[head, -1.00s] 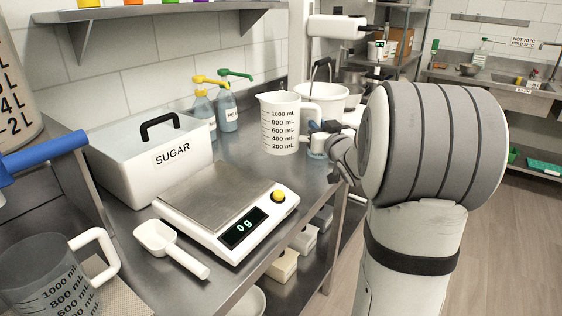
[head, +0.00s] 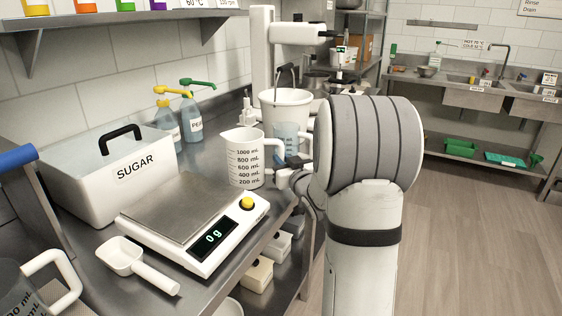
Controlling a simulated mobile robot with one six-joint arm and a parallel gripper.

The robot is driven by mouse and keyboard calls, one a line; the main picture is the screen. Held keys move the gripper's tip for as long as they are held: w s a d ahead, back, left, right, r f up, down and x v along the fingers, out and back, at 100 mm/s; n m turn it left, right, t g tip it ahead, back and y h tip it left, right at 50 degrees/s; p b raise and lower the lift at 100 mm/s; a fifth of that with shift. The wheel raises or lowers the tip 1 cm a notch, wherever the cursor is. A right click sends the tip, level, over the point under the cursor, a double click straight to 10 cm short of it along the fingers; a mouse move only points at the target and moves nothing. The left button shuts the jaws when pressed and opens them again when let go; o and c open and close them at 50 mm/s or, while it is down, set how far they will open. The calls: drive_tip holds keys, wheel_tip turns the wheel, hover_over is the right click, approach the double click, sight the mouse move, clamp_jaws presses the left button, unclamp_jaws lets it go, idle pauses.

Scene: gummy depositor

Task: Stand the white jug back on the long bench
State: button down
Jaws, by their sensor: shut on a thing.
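The white jug (head: 245,160), with black mL marks up to 1000, is upright at the right edge of the long bench (head: 212,160), behind the scale. My gripper (head: 288,164) is on the jug's right side, shut on its handle. The fingers are small and partly hidden by the handle and my wrist. I cannot tell whether the jug's base touches the bench top or hangs slightly above it.
A scale (head: 195,222) reading 0 g stands in front of the jug. Behind the jug are a white bucket (head: 285,108) and a clear bluish beaker (head: 289,138). A sugar bin (head: 118,180), scoop (head: 135,262) and pump bottles (head: 191,124) stand to the left.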

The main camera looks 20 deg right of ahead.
drive_tip(key=c, duration=1.4)
unclamp_jaws()
drive_tip(key=shift+o, duration=0.2)
drive_tip(key=shift+s+r+p, duration=0.1)
drive_tip(key=shift+r+p, duration=0.05)
drive_tip(key=shift+p, duration=0.15)
drive_tip(key=s, duration=1.1)
drive_tip(key=shift+s+f+b, duration=0.3)
drive_tip(key=shift+s, duration=0.1)
